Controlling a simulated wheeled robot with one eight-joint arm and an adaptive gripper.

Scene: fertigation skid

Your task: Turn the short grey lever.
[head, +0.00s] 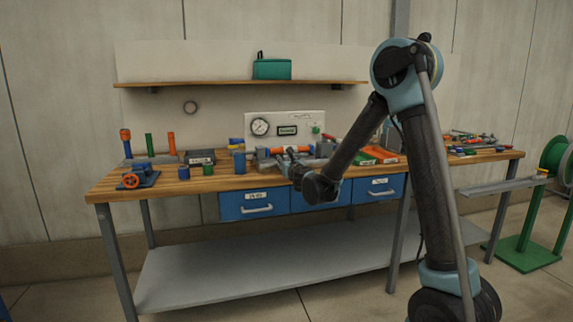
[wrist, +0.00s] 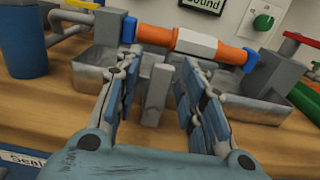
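The short grey lever (wrist: 157,92) is an upright grey bar in the middle of the wrist view, in front of the orange and white pipe (wrist: 195,43). My gripper (wrist: 158,85) is open, with one blue-grey finger on each side of the lever. Gaps show between the lever and both fingers. In the head view my gripper (head: 292,160) is over the front edge of the bench by the pipe assembly. The lever is too small and covered to make out there.
A metal tray (wrist: 245,103) lies under the pipe. Grey blocks flank the pipe, and a blue cylinder (wrist: 22,40) stands at the left. A green knob (wrist: 263,21) is on the panel behind. Blue drawers (head: 255,205) hang under the wooden bench top (head: 130,190).

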